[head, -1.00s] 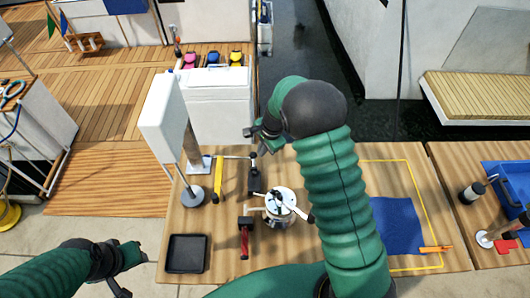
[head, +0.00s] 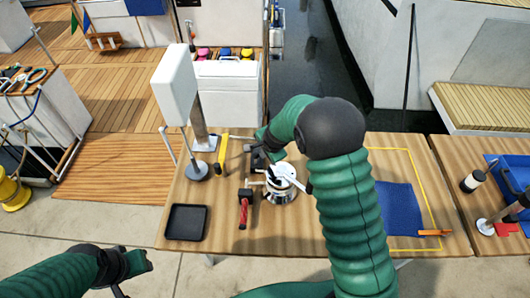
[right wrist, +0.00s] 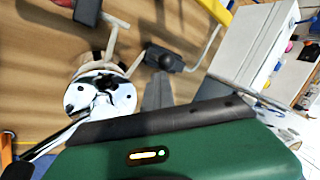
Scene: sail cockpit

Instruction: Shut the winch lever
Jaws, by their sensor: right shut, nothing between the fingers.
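The winch (head: 282,188) is a round silver drum on the wooden table, in front of my right forearm. In the right wrist view the winch (right wrist: 104,92) shows its chrome top, with a lever (right wrist: 50,138) ending in a dark grip that reaches to the lower left. My right gripper (head: 262,162) is shut and empty, just behind and left of the winch top; I cannot tell whether it touches the lever. My left gripper (head: 138,263) is off the table's front left, far from the winch; its jaws are unclear.
A red-handled tool (head: 243,212) lies close left of the winch. A black tray (head: 187,222) is at the front left. A yellow bar (head: 222,154) and a white panel on a post (head: 174,85) stand behind. A blue mat (head: 400,210) lies right.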

